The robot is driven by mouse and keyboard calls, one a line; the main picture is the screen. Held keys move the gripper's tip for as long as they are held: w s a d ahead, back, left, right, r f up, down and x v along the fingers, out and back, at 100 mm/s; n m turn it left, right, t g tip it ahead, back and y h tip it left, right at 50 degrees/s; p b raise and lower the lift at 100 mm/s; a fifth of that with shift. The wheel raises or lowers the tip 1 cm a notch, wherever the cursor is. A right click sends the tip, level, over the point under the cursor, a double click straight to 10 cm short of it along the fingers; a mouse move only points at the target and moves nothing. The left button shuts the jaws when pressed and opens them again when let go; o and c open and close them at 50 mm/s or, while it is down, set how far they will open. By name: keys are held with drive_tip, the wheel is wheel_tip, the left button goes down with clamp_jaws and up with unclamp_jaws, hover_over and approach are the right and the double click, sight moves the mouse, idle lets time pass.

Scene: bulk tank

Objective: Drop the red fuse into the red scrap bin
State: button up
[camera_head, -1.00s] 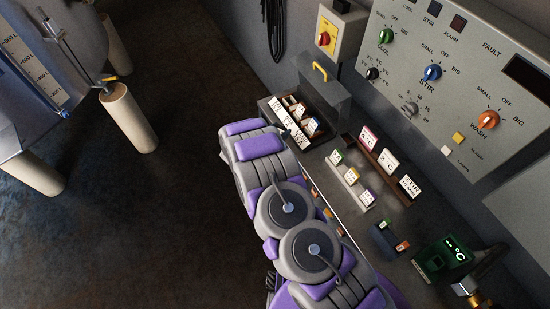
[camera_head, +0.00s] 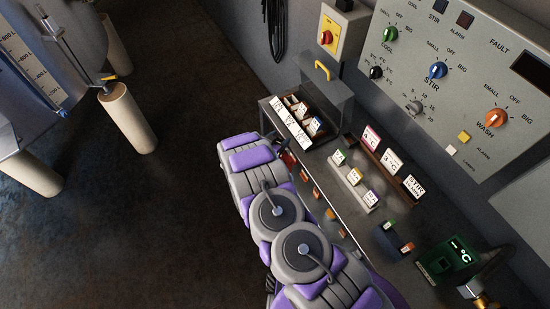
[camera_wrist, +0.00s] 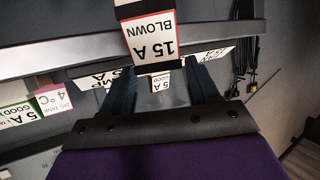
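The red fuse (camera_wrist: 152,42) shows large in the wrist view as a block with a red-edged white label reading "15 A BLOWN", upside down. My gripper (camera_wrist: 162,72) has its two dark fingers converging on the block, which hides part of the tips; it looks gripped between them. In the head view my wrist hides the gripper; a small red patch beside it may be the fuse. The fuse is in front of the shelf's grey rail (camera_wrist: 60,60). I cannot make out a red scrap bin in either view.
The bench holds a labelled case with a grey lid (camera_head: 325,98), a white-tagged rack (camera_head: 354,180), a dark block with green and red pieces (camera_head: 385,240) and a green display (camera_head: 447,261). A control panel (camera_head: 470,60) is behind. Open floor (camera_head: 110,230) lies left.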

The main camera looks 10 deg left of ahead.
drive_tip(key=o, duration=0.4)
drive_tip(key=shift+a, duration=0.2)
drive_tip(key=shift+d, duration=0.25)
drive_tip(key=p+v, duration=0.2)
drive_tip(key=v, duration=1.5)
drive_tip(key=shift+a+p, duration=0.2)
drive_tip(key=shift+p, duration=0.1)
drive_tip(key=shift+r, duration=0.1)
